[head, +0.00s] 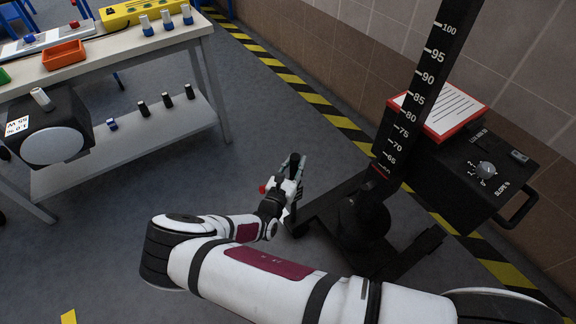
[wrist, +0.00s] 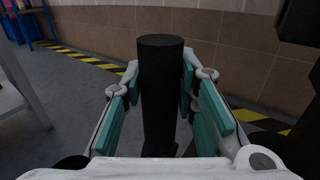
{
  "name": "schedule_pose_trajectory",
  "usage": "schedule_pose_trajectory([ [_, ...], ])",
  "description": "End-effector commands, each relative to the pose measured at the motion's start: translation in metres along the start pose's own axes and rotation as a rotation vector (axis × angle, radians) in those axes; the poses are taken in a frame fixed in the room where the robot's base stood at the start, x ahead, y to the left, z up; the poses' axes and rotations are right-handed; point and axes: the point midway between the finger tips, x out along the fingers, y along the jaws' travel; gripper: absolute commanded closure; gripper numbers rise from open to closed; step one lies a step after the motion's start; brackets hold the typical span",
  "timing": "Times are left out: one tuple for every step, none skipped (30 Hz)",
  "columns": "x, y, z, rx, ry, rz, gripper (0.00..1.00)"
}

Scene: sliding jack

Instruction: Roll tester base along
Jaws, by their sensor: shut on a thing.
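The tester base (head: 410,252) is a dark frame low on the floor at the right in the head view. It carries a tall black column (head: 425,88) with a white number scale. A black upright post (wrist: 161,95) stands between the teal pads of my gripper in the wrist view. In the head view my gripper (head: 293,172) is shut on this post, just left of the column. The post's lower end is hidden by my gripper, and part of the base is hidden behind my arm.
A black control box (head: 455,165) with a knob and a red-edged sheet (head: 440,110) sits by the column. A workbench (head: 130,48) stands at left, with a black lamp unit (head: 52,130) at its front. Yellow-black floor tape (head: 318,99) runs along the wall. Grey floor lies clear between.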

Motion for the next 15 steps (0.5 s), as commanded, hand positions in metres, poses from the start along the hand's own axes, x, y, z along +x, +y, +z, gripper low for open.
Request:
schedule_pose_trajectory([
  [0.0016,-0.0033,-0.0002,-0.002,0.000,-0.002,1.00],
  [0.0027,-0.0039,-0.0002,-0.002,0.000,-0.002,1.00],
  [0.0038,-0.0045,-0.0003,-0.001,0.000,-0.002,1.00],
  [0.0045,-0.0049,-0.0003,-0.001,0.001,-0.002,1.00],
  [0.0050,-0.0052,-0.0004,-0.001,0.001,-0.002,1.00],
  [0.0057,-0.0056,-0.0004,-0.001,0.001,-0.002,1.00],
  [0.0061,-0.0058,-0.0005,-0.001,0.001,-0.002,1.00],
  [0.0065,-0.0061,-0.0005,-0.001,0.001,-0.003,1.00],
  [0.0069,-0.0063,-0.0005,-0.001,0.001,-0.003,1.00],
  [0.0071,-0.0065,-0.0005,-0.001,0.001,-0.003,1.00],
  [0.0073,-0.0067,-0.0004,-0.001,0.001,-0.004,1.00],
  [0.0076,-0.0069,-0.0004,-0.001,0.000,-0.004,1.00],
  [0.0078,-0.0071,-0.0004,-0.001,0.000,-0.005,1.00],
  [0.0080,-0.0072,-0.0003,-0.001,0.000,-0.005,1.00],
  [0.0083,-0.0075,-0.0003,-0.001,0.000,-0.005,1.00],
])
